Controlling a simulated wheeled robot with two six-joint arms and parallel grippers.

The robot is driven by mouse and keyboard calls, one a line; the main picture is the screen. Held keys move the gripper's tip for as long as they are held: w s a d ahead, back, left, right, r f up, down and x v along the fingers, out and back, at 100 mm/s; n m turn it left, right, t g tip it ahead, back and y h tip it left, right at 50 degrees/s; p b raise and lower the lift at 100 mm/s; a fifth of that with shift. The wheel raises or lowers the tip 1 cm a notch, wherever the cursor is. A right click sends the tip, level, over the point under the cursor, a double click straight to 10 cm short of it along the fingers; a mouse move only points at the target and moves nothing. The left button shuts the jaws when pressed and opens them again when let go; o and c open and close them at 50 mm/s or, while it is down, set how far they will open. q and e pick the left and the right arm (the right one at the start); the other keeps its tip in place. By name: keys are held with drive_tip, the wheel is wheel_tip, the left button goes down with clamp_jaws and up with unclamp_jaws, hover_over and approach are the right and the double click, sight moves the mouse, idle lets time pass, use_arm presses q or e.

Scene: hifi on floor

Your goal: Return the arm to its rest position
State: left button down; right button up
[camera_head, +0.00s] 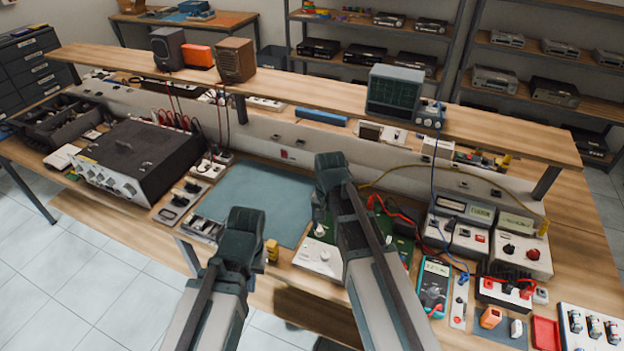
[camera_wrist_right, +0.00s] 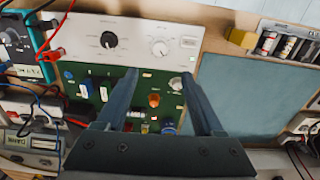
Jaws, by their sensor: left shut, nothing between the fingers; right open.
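My left gripper (camera_head: 247,217) is over the front edge of the workbench, left of the yellow block, shut and empty. My right gripper (camera_head: 331,162) is further forward, above the bench by the right edge of the blue-grey mat. In the right wrist view its two fingers (camera_wrist_right: 160,76) are spread apart with nothing held. They are in front of a green circuit board (camera_wrist_right: 108,92) with knobs and small parts. The fingertips of both grippers are hard to make out in the head view.
The blue-grey mat (camera_head: 262,202) is bare. A black instrument (camera_head: 140,158) stands left; meters (camera_head: 462,224), a multimeter (camera_head: 433,282) and cables are right. A raised shelf (camera_head: 300,100) with speakers and an oscilloscope (camera_head: 394,92) runs behind. A yellow block (camera_head: 272,250) sits near the front edge.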

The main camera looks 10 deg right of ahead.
drive_tip(key=s+a+f+n+h+b, duration=0.1)
drive_tip(key=s+a+f+n+b, duration=0.1)
drive_tip(key=s+a+n, duration=0.8)
drive_tip(key=s, duration=0.4)
drive_tip(key=shift+s+a+f, duration=0.15)
drive_tip(key=shift+a+f, duration=0.05)
drive_tip(key=shift+a, duration=0.05)
idle(2.1)
drive_tip(key=n+y+p, duration=0.1)
drive_tip(key=n+p, duration=0.1)
drive_tip(key=n, duration=0.2)
approach(326, 254)
wheel_tip(326, 254, down, 9)
drive_tip(key=b, duration=1.4)
drive_tip(key=shift+a, duration=0.1)
drive_tip(key=shift+r, duration=0.1)
